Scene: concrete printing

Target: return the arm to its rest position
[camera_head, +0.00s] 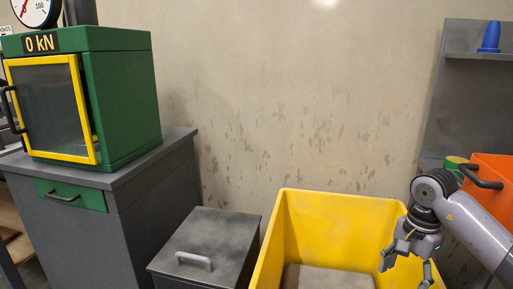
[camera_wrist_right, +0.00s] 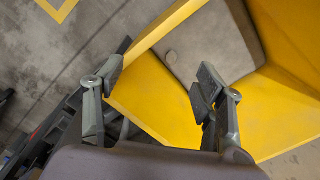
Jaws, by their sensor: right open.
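My right arm (camera_head: 472,226) comes in from the right in the head view. Its gripper (camera_head: 406,271) points down over the right side of a yellow bin (camera_head: 335,222). In the right wrist view the two fingers of the gripper (camera_wrist_right: 157,88) are spread apart with nothing between them. The yellow bin (camera_wrist_right: 265,110) lies beyond the fingers there. A grey block (camera_head: 328,278) lies inside the bin, and it also shows in the wrist view (camera_wrist_right: 195,45). My left gripper is not in view.
A green testing machine (camera_head: 125,95) stands on a grey cabinet (camera_head: 150,200) at left. A grey lidded box (camera_head: 225,235) stands beside the bin. An orange container (camera_head: 490,190) is close behind my right arm. A blue cone (camera_head: 490,38) stands on a shelf (camera_head: 480,55).

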